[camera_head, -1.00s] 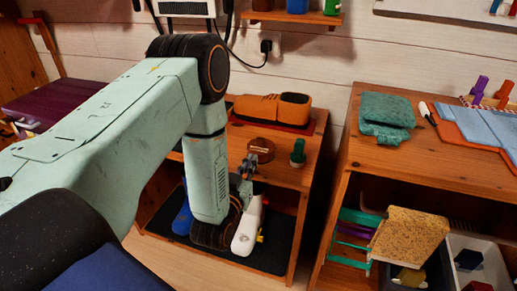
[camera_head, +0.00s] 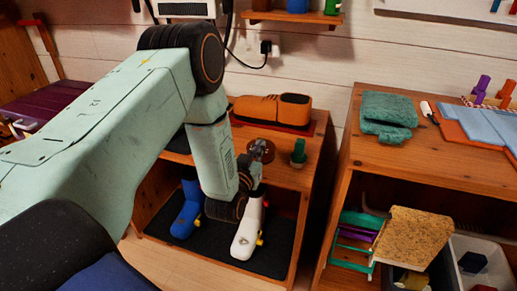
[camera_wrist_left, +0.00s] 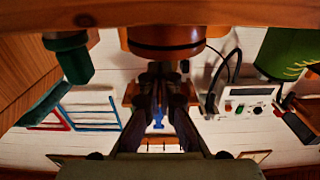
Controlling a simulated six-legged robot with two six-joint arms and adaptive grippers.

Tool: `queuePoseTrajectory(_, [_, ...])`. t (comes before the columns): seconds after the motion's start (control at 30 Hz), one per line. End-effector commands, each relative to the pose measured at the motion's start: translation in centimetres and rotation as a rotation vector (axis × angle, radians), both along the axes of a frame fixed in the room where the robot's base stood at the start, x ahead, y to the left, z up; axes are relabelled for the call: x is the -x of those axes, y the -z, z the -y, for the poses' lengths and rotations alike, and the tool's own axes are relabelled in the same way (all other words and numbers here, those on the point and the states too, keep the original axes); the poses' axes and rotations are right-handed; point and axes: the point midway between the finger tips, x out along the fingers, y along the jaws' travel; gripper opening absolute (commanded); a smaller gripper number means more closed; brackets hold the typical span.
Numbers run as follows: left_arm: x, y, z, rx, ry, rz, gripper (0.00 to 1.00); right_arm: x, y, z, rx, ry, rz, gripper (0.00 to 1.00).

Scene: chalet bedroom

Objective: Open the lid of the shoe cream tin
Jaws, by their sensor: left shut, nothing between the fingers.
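The shoe cream tin (camera_head: 266,146), round and reddish brown, stands on the wooden shelf top. In the left wrist view the tin (camera_wrist_left: 166,38) shows at the top middle, close beyond the fingers. My left gripper (camera_head: 255,163) is shut and empty at the tin's near side, its fingers overlapping the tin in the head view. In the left wrist view its fingers (camera_wrist_left: 164,85) point toward the tin; I cannot tell whether they touch it. The lid appears to be on the tin, but its edge is partly hidden. My right gripper is not in view.
A green object (camera_head: 298,152) stands close right of the tin. A white boot (camera_head: 247,232) and a blue boot (camera_head: 187,211) stand below. A second cabinet (camera_head: 430,158) is at the right.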

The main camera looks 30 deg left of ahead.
Motion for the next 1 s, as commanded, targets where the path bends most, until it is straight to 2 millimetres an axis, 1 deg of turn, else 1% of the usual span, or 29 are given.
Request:
queuePoseTrajectory(0.2, [-0.1, -0.6, -0.1, 0.009, -0.001, -0.036, 0.00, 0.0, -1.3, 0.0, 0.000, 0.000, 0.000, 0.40])
queuePoseTrajectory(0.57, [-0.3, -0.9, -0.1, 0.018, -0.001, -0.074, 0.00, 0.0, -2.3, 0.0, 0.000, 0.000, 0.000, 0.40])
queuePoseTrajectory(1.0, [-0.6, -1.5, -0.2, 0.034, 0.000, -0.139, 0.00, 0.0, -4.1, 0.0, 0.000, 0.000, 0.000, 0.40])
